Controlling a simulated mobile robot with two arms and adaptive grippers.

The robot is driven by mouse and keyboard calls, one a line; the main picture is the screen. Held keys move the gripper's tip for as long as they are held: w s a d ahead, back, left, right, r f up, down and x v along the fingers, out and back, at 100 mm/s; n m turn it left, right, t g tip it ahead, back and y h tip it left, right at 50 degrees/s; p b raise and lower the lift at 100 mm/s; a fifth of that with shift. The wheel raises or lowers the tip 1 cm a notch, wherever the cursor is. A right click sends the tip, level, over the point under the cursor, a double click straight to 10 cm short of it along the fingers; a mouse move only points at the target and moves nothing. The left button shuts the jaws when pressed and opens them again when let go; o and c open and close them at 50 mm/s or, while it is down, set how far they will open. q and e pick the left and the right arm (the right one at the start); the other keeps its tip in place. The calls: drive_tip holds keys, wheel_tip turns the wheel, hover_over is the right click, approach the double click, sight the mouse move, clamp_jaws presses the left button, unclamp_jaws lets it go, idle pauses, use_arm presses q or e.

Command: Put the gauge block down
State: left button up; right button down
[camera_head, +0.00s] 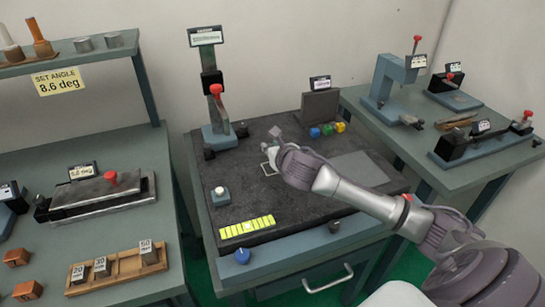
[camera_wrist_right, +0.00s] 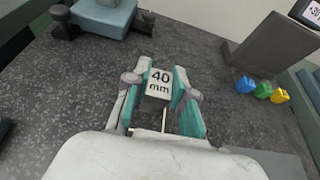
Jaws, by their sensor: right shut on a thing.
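The gauge block (camera_wrist_right: 160,83), grey with a white "40 mm" label, sits between the teal-padded fingers of my right gripper (camera_wrist_right: 158,95) in the right wrist view. The gripper is shut on it. In the head view my right gripper (camera_head: 276,145) is over the middle of the dark granite plate (camera_head: 300,215), with the block (camera_head: 275,132) a small grey shape at its tip. A pale square outline (camera_head: 268,160) shows beside the gripper on the plate. I cannot tell whether the block touches the plate. My left gripper is out of view.
A stand with a red knob (camera_head: 216,90) is at the plate's back left. A grey upright block (camera_head: 320,106) and small coloured blocks (camera_head: 327,129) are at the back right. A yellow strip (camera_head: 247,227) lies in front. A wooden rack (camera_head: 118,269) holds other blocks at left.

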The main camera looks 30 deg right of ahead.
drive_tip(key=shift+f, duration=1.65)
drive_tip(key=shift+f, duration=0.15)
drive_tip(key=c, duration=1)
unclamp_jaws()
drive_tip(key=shift+s+r, duration=0.25)
drive_tip(key=shift+s, duration=0.05)
drive_tip(key=v, duration=1.1)
drive_tip(key=shift+s+a+r, duration=0.1)
drive_tip(key=shift+s, duration=0.15)
